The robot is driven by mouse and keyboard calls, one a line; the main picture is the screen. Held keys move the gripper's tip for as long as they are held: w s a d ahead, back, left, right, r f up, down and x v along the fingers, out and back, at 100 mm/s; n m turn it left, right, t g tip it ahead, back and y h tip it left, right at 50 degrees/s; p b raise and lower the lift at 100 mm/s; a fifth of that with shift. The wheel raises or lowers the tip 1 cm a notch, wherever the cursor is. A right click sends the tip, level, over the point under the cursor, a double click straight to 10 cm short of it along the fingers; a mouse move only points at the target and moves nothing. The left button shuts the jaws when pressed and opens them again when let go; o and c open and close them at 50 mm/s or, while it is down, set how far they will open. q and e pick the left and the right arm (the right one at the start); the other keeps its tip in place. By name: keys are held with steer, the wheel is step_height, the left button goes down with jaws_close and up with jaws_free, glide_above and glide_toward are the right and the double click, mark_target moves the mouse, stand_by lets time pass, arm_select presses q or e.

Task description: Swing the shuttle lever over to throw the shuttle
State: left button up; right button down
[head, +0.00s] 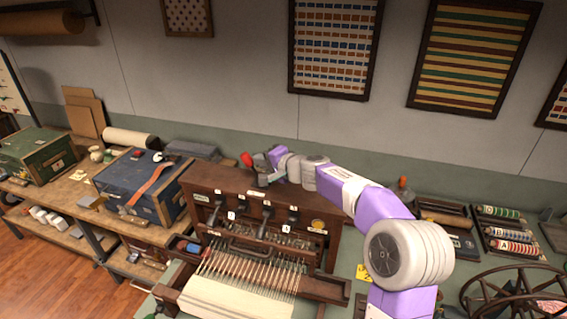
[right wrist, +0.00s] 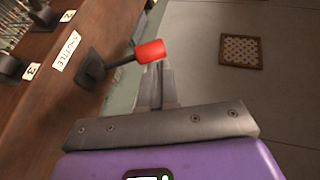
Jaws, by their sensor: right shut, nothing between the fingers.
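The shuttle lever has a red knob (head: 246,159) and stands at the top of the wooden loom cabinet (head: 205,178). In the right wrist view its red knob (right wrist: 150,51) sits on a dark arm that rises from a dark base beside a white SHUTTLE label (right wrist: 66,52). My right gripper (head: 261,163) is just to the right of the knob in the head view. In the right wrist view its closed fingers (right wrist: 156,70) point at the knob's edge, with nothing between them. Whether they touch the knob I cannot tell. My left gripper is not in view.
Numbered dark levers (head: 265,222) stand on the cabinet front above stretched white threads (head: 240,268). A blue chest (head: 130,185) stands to the left. Thread spools (head: 515,247) and a spoked wheel (head: 510,295) lie to the right. The wall behind the cabinet is close.

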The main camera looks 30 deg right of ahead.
steer(key=r+v, duration=0.1)
steer(key=v, duration=0.9)
steer(key=shift+w+a+r+b, duration=0.2)
steer(key=shift+a+b, duration=0.05)
steer(key=shift+b, duration=0.2)
steer(key=shift+w, duration=0.1)
